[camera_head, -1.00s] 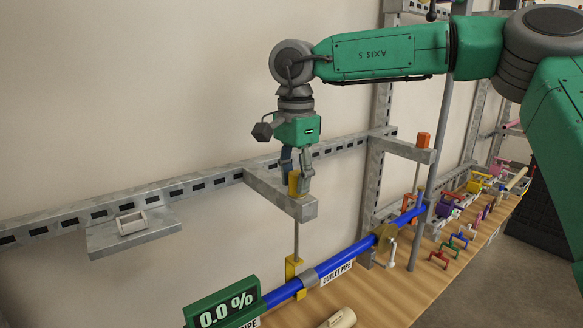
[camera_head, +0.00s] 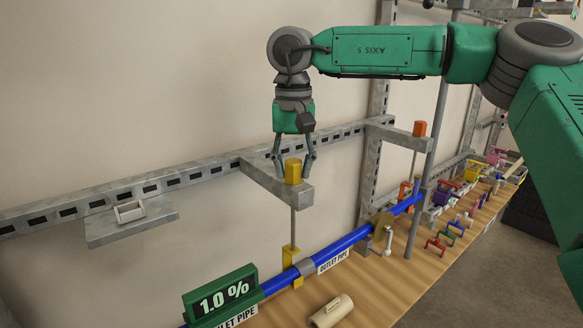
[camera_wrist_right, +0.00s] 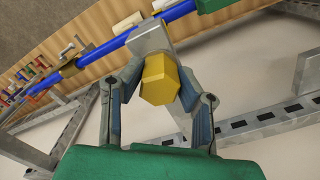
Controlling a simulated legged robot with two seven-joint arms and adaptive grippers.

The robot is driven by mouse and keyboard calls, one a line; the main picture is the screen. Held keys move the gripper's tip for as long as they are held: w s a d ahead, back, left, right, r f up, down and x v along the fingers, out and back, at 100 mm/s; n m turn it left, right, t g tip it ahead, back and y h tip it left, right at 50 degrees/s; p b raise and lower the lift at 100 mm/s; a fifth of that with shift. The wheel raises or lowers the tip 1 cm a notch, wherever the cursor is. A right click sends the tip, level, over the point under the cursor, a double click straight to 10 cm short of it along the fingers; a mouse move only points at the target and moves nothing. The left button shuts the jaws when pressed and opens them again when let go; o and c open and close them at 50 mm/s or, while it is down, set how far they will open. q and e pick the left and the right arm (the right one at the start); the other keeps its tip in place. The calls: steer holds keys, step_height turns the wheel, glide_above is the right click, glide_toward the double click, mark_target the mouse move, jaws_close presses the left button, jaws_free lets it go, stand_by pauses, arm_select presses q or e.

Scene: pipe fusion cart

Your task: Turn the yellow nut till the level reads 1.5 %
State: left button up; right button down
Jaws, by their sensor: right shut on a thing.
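The yellow nut (camera_head: 293,171) is a hexagonal cap on top of a thin rod, at the end of a grey bracket. My right gripper (camera_head: 294,174) points straight down over it, with one finger on each side, shut on the nut. The right wrist view shows the nut (camera_wrist_right: 160,80) between the two fingers (camera_wrist_right: 159,82). The green level display (camera_head: 221,301) at the bottom left reads 1.0 %. My left gripper is not in view.
A blue outlet pipe (camera_head: 347,243) runs through the rod's yellow clamp (camera_head: 290,258) above a wooden bench (camera_head: 385,292). An orange nut (camera_head: 420,129) tops another bracket at right. A grey shelf with a small tray (camera_head: 130,212) is at left. A beige pipe piece (camera_head: 331,311) lies on the bench.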

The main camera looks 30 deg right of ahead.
mark_target(293, 159)
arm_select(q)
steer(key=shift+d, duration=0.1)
arm_select(e)
steer(key=shift+w+d+r+n, duration=0.1)
steer(key=shift+n, duration=0.65)
steer(key=shift+w+d+n, duration=0.1)
steer(key=shift+n, duration=0.65)
steer(key=c, duration=1.2)
jaws_free()
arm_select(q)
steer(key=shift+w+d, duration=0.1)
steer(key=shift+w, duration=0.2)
arm_select(e)
steer(key=shift+w+f, duration=0.2)
steer(key=shift+w, duration=0.05)
steer(key=shift+s+r, duration=0.1)
steer(key=shift+r, duration=0.05)
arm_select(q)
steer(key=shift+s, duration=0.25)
arm_select(e)
steer(key=r, duration=1.1)
steer(key=shift+w+d+r, duration=0.1)
steer(key=shift+w+r, duration=0.1)
steer(key=shift+r, duration=0.05)
